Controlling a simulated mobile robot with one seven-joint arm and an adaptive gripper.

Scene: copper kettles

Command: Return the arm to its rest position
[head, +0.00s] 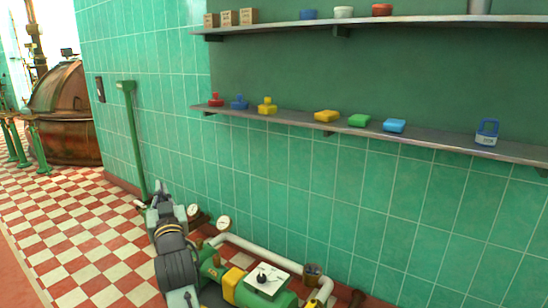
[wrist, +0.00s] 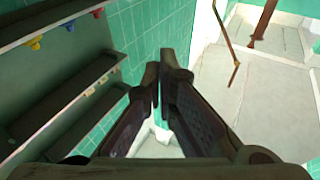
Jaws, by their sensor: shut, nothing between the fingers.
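My gripper (wrist: 160,78) shows in the wrist view with its two dark fingers together and nothing between them. In the head view my grey arm rises from the bottom, left of the middle, in front of the tiled wall and above the floor. The gripper end is small there and its fingers are hard to make out. It is apart from the shelves.
A green pump (head: 282,299) with gauges and a white pipe (head: 265,252) stands close right of my arm. The lower shelf (head: 285,119) holds small coloured items; the upper shelf (head: 275,26) holds boxes and bowls. A copper kettle (head: 68,135) stands far left. Checkered floor lies open at left.

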